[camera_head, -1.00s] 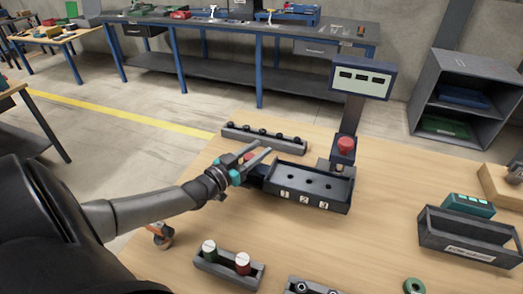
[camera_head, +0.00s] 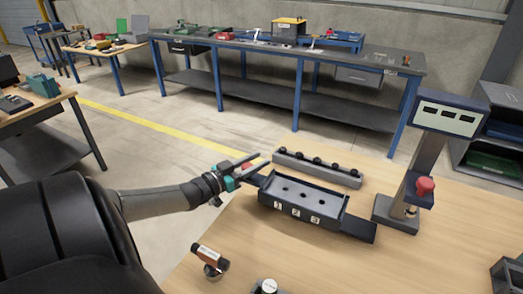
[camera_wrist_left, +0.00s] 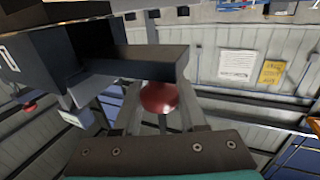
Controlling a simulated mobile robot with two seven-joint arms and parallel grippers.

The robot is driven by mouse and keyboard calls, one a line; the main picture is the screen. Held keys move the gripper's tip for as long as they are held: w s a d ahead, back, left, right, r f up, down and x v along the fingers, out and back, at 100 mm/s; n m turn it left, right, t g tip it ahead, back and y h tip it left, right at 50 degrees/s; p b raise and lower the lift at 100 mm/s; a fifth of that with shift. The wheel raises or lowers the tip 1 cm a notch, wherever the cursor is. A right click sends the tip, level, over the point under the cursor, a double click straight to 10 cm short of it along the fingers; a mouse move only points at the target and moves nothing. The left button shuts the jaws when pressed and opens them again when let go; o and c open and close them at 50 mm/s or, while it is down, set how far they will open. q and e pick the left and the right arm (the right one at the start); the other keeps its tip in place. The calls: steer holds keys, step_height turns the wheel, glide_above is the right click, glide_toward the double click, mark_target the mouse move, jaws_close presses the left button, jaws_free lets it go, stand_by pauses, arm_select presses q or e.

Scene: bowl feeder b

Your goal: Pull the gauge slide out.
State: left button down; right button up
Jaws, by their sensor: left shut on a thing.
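The gauge fixture is a dark, open tray (camera_head: 280,209) with plates numbered 1, 2 and 3 on its front wall and round holes in its floor. A dark slide end (camera_head: 256,181) sticks out at its left end, with a red knob (camera_head: 246,166) beside it. My left gripper (camera_head: 246,164) is shut on the red knob at the fixture's left. In the left wrist view the knob (camera_wrist_left: 158,97) sits between the two fingers, under a dark bar (camera_wrist_left: 150,64). How far the slide is out is hard to tell. My right gripper is not in view.
A display post (camera_head: 407,183) with a red button (camera_head: 425,186) stands to the right. A dark plate (camera_head: 359,229) lies at the fixture's right end. Bare wooden table (camera_head: 330,262) lies in front.

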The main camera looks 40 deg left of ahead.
arm_select(q)
steer(key=shift+a, duration=0.25)
steer(key=c, duration=0.5)
jaws_free()
steer(key=shift+s+a, duration=0.1)
steer(key=shift+s, duration=0.6)
steer(key=s+p, duration=0.1)
steer(key=s, duration=0.3)
steer(key=s+p, duration=0.1)
steer(key=s, duration=0.4)
steer(key=s+a+p, duration=0.1)
steer(key=s, duration=0.4)
steer(key=shift+p, duration=0.4)
